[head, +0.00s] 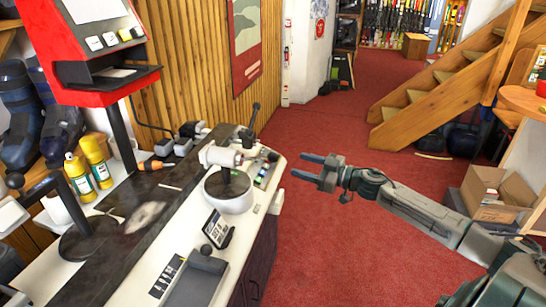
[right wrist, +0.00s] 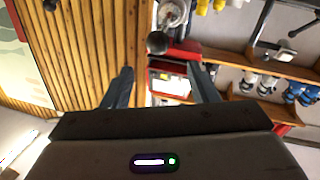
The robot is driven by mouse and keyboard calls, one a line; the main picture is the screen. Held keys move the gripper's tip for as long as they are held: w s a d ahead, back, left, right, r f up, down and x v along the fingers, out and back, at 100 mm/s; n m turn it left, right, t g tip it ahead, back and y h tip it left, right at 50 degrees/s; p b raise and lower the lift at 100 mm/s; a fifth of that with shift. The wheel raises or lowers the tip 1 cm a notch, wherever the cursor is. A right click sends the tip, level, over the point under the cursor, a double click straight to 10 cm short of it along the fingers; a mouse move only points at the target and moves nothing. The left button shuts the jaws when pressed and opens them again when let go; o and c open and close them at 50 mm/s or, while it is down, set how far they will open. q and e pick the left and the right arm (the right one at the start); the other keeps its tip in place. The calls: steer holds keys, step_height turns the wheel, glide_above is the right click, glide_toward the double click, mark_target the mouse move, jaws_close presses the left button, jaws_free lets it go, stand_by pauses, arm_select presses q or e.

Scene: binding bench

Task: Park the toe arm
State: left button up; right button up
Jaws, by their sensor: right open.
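The white binding tester (head: 228,188) stands on the bench with a round dark turntable. A dark upright lever with a ball knob (head: 256,106) rises at its far end; it looks like the toe arm, but I cannot be sure. My right gripper (head: 298,165) is open and empty, over the red floor just right of the bench, apart from the tester and lever. In the right wrist view the two fingers (right wrist: 163,86) are spread, and a dark round knob (right wrist: 157,42) shows beyond them, between the tips. My left gripper is not in view.
A red machine (head: 106,82) with a screen stands at the back left, with yellow bottles (head: 98,162) below it. A small display (head: 217,229) and a grey block (head: 195,284) lie on the near bench. Red carpet (head: 325,250) is free right of the bench.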

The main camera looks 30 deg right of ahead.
mark_target(273, 155)
steer(key=p+x, duration=0.3)
steer(key=x, duration=0.6)
steer(key=shift+w+d+f, duration=0.1)
steer(key=shift+w, duration=0.05)
steer(key=shift+w+a+f, duration=0.1)
steer(key=shift+w+a, duration=0.25)
steer(key=shift+w, duration=0.25)
